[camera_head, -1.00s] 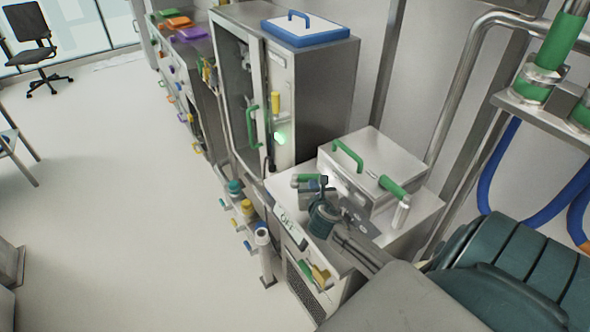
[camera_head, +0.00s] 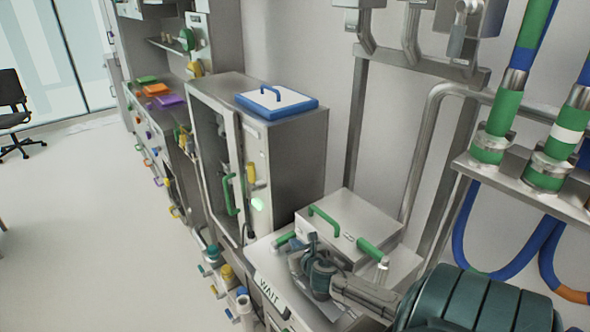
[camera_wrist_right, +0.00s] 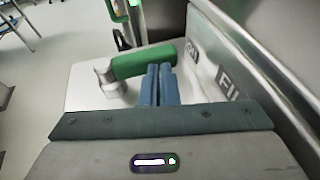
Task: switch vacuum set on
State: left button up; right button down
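The vacuum set is a low metal unit with a grey metal box (camera_head: 352,222) on top, at the bottom middle of the head view. Its front sign (camera_head: 270,287) reads "WAIT". A short green lever (camera_head: 284,239) sits at the left of the box; it also shows in the right wrist view (camera_wrist_right: 143,61), lying sideways on a metal pivot. My right gripper (camera_head: 311,240) is over the unit beside this lever. In the wrist view its two blue fingers (camera_wrist_right: 157,70) are together, with their tips at the lever's right part. I cannot tell if they touch it. My left gripper is out of view.
A second green lever (camera_head: 369,246) and a green handle (camera_head: 323,219) are on the right and top of the unit. A tall cabinet (camera_head: 300,145) with a blue-rimmed lid (camera_head: 277,101) stands behind. Pipes and blue hoses (camera_head: 515,263) are at the right.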

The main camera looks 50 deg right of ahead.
dwell(0.5)
jog(key=shift+d+r, duration=0.1)
jog(key=shift+r, duration=0.45)
jog(key=shift+s+a+r+b, duration=0.15)
jog(key=shift+r+b, duration=0.2)
jog(key=shift+r, duration=0.25)
jog(key=shift+a+r+b, duration=0.1)
jog(key=shift+r+b, duration=0.2)
jog(key=shift+r, duration=0.25)
jog(key=s+a+b, duration=0.1)
jog(key=s+a, duration=0.2)
jog(key=s+a+r+b, duration=0.1)
jog(key=s+a, duration=0.2)
jog(key=a, duration=0.1)
jog(key=s+a+b, duration=0.2)
jog(key=s+a, duration=0.1)
jog(key=s, duration=0.1)
jog(key=shift+a+r, duration=0.15)
jog(key=shift+a, duration=0.1)
jog(key=shift+s+a+r, duration=0.2)
jog(key=shift+s+a, duration=0.15)
jog(key=shift+s, duration=0.1)
jog(key=shift+f, duration=0.15)
